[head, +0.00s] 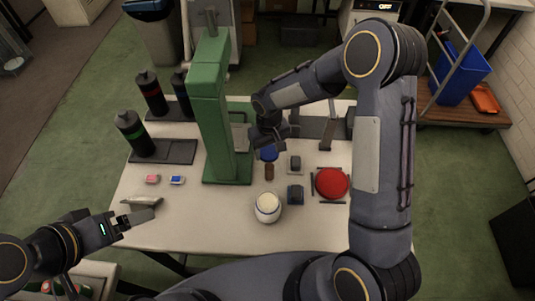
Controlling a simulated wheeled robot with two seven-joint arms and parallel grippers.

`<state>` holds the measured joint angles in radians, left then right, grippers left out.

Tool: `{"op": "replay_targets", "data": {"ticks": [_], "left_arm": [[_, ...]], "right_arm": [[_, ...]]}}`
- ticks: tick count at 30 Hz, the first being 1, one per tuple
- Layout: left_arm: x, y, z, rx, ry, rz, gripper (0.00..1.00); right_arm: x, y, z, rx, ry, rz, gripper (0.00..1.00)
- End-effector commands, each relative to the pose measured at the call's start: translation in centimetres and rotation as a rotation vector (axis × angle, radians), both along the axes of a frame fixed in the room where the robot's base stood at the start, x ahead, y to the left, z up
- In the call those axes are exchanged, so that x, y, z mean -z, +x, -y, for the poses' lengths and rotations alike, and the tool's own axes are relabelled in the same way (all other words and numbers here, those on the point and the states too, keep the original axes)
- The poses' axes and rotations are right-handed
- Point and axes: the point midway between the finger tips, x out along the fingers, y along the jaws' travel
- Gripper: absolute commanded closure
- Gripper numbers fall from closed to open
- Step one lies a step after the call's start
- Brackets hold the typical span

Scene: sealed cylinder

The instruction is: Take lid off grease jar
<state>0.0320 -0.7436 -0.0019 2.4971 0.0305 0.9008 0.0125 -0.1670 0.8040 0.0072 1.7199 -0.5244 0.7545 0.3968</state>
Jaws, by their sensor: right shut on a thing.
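The grease jar (267,213) is a small white pot near the front middle of the table. Its pale cream top shows, with no lid on it. My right gripper (268,145) is farther back, beside the green press, and is shut on a blue round piece that looks like the lid (269,154). The fingers partly hide this piece, and its height above the table is hard to tell. My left gripper (124,221) is at the table's front left, away from the jar, beside a grey metal piece (141,216). Its jaw opening is unclear.
A green press (210,110) stands left of my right gripper. Dark bottles (134,132) stand on the left. A red disc (332,183) lies right of the jar, near small dark blocks (295,194). Pink (152,179) and blue (177,180) pieces lie left. The front left table is mostly clear.

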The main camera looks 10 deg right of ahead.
Motion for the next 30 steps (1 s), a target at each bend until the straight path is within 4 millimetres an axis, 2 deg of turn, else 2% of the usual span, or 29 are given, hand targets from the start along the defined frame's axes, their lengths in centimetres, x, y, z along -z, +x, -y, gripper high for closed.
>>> {"op": "replay_targets", "data": {"ticks": [9,21,22,24,30], "left_arm": [[-0.7,0.0,0.0,-0.001,0.0,0.0,0.11],[-0.1,0.0,0.0,0.0,-0.001,-0.001,0.11],[-0.3,0.0,0.0,0.0,-0.001,-0.001,0.11],[-0.3,0.0,0.0,0.0,-0.001,-0.001,0.11],[-0.3,0.0,0.0,-0.001,-0.001,-0.002,0.11]], "right_arm": [[3.7,0.0,0.0,-0.001,0.0,-0.001,0.69],[4.4,0.0,0.0,-0.001,0.0,0.001,0.69],[4.2,0.0,0.0,-0.001,0.0,0.001,0.39],[4.2,0.0,0.0,-0.001,0.0,0.001,0.32],[4.2,0.0,0.0,-0.001,0.0,0.001,0.32]]}}
